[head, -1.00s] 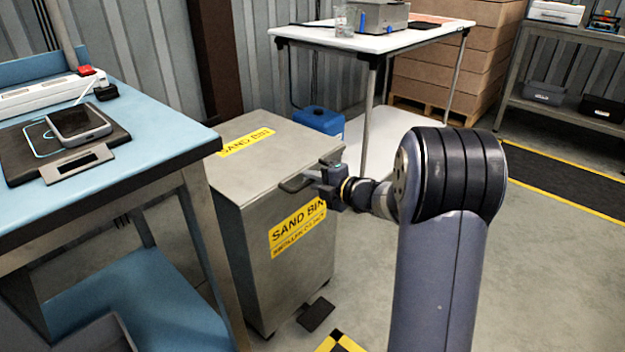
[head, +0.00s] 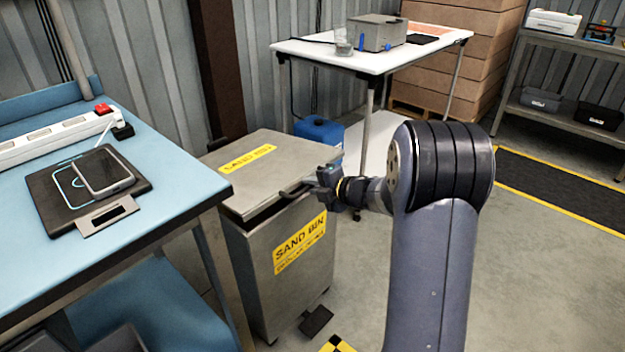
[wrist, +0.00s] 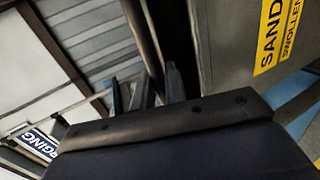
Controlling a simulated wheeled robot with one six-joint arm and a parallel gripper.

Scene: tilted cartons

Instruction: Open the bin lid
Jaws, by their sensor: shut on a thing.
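The grey metal sand bin (head: 255,270) stands left of my arm in the head view, with a yellow "SAND BIN" label on its front. Its lid (head: 290,155) is tilted slightly up at the front, with a dark gap between it and the bin body. The dark lid handle (head: 292,191) sticks out from the lid's front edge. My gripper (head: 318,187) is shut on this handle; the fingers partly hide its right end. In the wrist view, my gripper's fingertips (wrist: 146,85) show near a dark bar, and the bin's front (wrist: 225,45) is at the right.
A blue workbench (head: 150,205) stands close on the bin's left, with a scale and power strip on it. A white table (head: 330,52) and blue canister (head: 318,135) are behind. A dark pedal (head: 316,320) lies at the bin's foot.

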